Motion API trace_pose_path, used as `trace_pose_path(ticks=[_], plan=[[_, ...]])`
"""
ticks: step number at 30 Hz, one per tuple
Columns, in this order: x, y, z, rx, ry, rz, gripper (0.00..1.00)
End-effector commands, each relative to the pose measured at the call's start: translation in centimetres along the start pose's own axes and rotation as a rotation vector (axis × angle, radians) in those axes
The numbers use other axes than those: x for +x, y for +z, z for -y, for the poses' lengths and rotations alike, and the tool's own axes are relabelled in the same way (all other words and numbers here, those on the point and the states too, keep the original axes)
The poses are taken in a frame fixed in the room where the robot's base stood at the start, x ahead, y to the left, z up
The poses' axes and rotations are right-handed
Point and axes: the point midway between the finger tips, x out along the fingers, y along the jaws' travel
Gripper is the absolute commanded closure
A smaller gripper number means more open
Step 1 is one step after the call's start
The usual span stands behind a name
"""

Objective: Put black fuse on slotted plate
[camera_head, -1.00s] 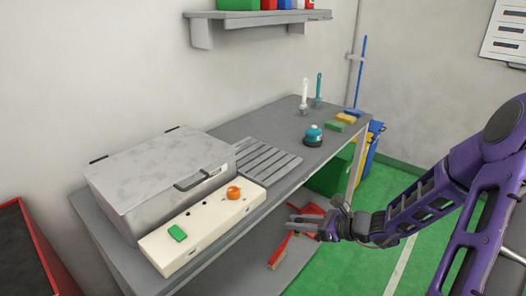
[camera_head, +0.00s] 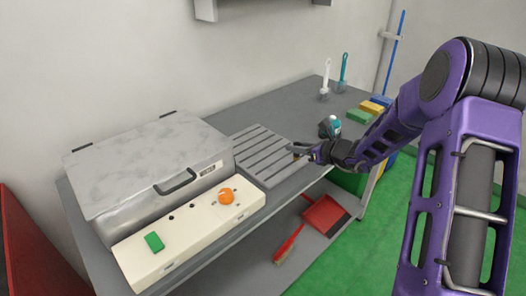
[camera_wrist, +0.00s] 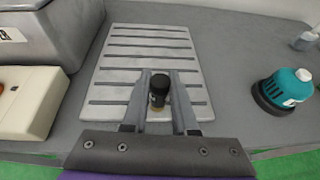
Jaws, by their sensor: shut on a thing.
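The black fuse (camera_wrist: 159,88) is upright between the fingers of my gripper (camera_wrist: 159,104) in the wrist view; its lower part looks brownish. My gripper is shut on it. The slotted plate (camera_wrist: 125,63) lies flat on the grey bench, and the fuse and fingers appear over its near part. I cannot tell whether the fuse touches the plate. In the head view my gripper (camera_head: 299,150) is at the right edge of the slotted plate (camera_head: 258,152), and the fuse is too small to make out clearly.
A grey lidded box (camera_head: 150,165) and a cream control panel (camera_head: 190,228) with an orange knob stand left of the plate. A teal-and-black sander-like tool (camera_wrist: 284,90) stands on the right. Brushes and coloured blocks (camera_head: 368,108) are farther back. A red dustpan (camera_head: 325,214) lies on the lower shelf.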

Motion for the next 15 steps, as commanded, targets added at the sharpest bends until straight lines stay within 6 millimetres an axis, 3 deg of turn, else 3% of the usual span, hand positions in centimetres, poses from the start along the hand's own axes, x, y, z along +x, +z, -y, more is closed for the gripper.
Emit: trace_pose_path(ticks=[1,3,9,12,15], plan=[[1.4,2.0,-0.4,-0.004,-0.012,0.003,1.0],[2.8,4.1,-0.6,0.008,-0.035,0.003,1.0],[5.0,8.3,-1.3,0.028,-0.072,0.001,1.0],[5.5,8.6,-1.5,0.033,-0.078,-0.002,1.0],[6.3,7.0,-1.5,0.038,-0.08,-0.006,1.0]])
